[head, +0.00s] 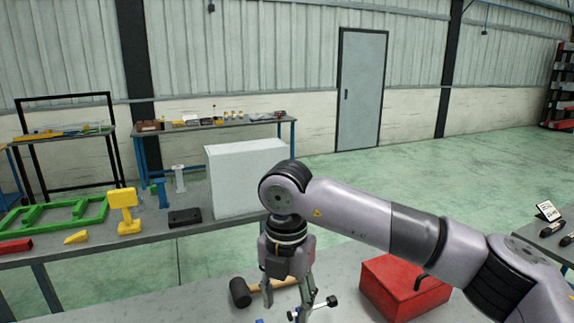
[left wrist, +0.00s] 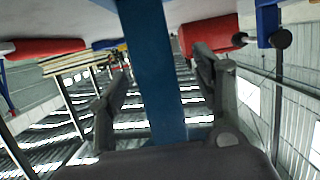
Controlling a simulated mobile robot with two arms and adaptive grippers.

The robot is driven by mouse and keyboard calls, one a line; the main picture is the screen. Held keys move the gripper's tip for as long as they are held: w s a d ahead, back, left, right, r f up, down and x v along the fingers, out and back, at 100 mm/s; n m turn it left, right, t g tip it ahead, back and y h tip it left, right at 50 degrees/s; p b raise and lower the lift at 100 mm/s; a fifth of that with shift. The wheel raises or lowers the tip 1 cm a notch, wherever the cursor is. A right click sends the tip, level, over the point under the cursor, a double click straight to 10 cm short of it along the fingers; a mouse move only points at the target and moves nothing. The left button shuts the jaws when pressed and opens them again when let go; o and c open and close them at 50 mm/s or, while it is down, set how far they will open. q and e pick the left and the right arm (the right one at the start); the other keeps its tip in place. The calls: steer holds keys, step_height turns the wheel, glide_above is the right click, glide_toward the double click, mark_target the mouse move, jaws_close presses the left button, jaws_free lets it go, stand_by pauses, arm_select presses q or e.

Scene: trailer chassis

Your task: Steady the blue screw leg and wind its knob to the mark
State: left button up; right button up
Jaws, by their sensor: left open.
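In the left wrist view a flat blue post, which looks like the blue screw leg (left wrist: 150,70), runs between the fingers of my left gripper (left wrist: 155,75). The fingers stand apart on either side of it; I cannot tell whether either touches. My left gripper does not show in the head view. There, my right gripper (head: 288,302) points down over the near bench with its fingers spread. A short bar with dark ends and blue parts (head: 317,308) lies by its right fingertip; I cannot tell whether it is the knob. No mark can be made out.
On the near bench, a mallet (head: 240,292) lies behind my right gripper and a red box (head: 391,287) stands to its right. The bench behind holds a grey-white box (head: 246,178), a yellow stand (head: 124,203) and a green frame (head: 62,214).

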arm_select(q)
steer(key=p+v, duration=0.2)
steer(key=v, duration=0.3)
steer(key=shift+a+r, duration=0.1)
steer(key=v, duration=0.2)
steer(key=shift+s+a+r, duration=0.1)
steer(key=shift+s+a, duration=0.05)
steer(key=shift+a, duration=0.15)
steer(key=o, duration=0.6)
steer(key=shift+c, duration=0.2)
steer(key=v, duration=1.2)
